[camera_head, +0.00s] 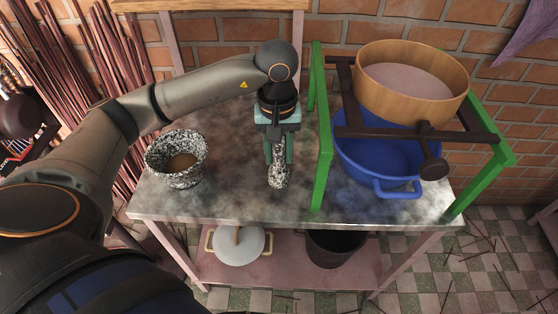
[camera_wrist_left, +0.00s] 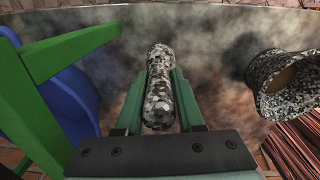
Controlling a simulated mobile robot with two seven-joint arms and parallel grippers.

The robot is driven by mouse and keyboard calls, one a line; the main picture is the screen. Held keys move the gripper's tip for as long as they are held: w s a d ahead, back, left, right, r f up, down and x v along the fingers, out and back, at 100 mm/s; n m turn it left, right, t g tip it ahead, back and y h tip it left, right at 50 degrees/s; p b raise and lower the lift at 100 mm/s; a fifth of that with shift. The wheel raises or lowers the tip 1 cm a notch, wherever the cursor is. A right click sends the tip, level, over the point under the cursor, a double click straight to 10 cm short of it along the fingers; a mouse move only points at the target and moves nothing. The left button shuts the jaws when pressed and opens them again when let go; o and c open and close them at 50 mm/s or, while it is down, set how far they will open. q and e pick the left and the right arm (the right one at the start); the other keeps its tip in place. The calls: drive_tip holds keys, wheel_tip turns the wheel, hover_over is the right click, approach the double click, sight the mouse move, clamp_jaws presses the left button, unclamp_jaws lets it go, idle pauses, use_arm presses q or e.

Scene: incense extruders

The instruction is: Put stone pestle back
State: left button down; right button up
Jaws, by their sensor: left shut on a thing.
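The speckled black-and-white stone pestle (camera_head: 279,176) is held roughly upright over the metal table top, its thick end down. My left gripper (camera_head: 278,157) is shut on it, with one green finger on each side. In the left wrist view, the pestle (camera_wrist_left: 159,88) lies between the fingers of the gripper (camera_wrist_left: 160,95). I cannot tell whether its lower end touches the table. The speckled stone mortar (camera_head: 176,158) stands at the left of the table with brown matter inside, apart from the pestle. The mortar also shows at the right in the left wrist view (camera_wrist_left: 286,84). My right gripper is not in view.
A green frame (camera_head: 322,140) stands right of the pestle, around a blue basin (camera_head: 378,160). A wooden sieve (camera_head: 411,82) rests on dark bars above it. The table (camera_head: 235,198) is bare between mortar and frame. A lidded pot (camera_head: 238,244) sits on the lower shelf.

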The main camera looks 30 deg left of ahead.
sight(279, 162)
use_arm(q)
drive_tip(key=f, duration=0.3)
drive_tip(key=shift+w+a+f, duration=0.1)
drive_tip(key=shift+w+f, duration=0.1)
drive_tip(key=shift+f, duration=0.1)
drive_tip(key=shift+f, duration=0.1)
drive_tip(key=shift+f, duration=0.15)
drive_tip(key=c, duration=0.5)
unclamp_jaws()
drive_tip(key=shift+r, duration=0.3)
wheel_tip(279, 162, up, 12)
drive_tip(key=shift+f, duration=0.1)
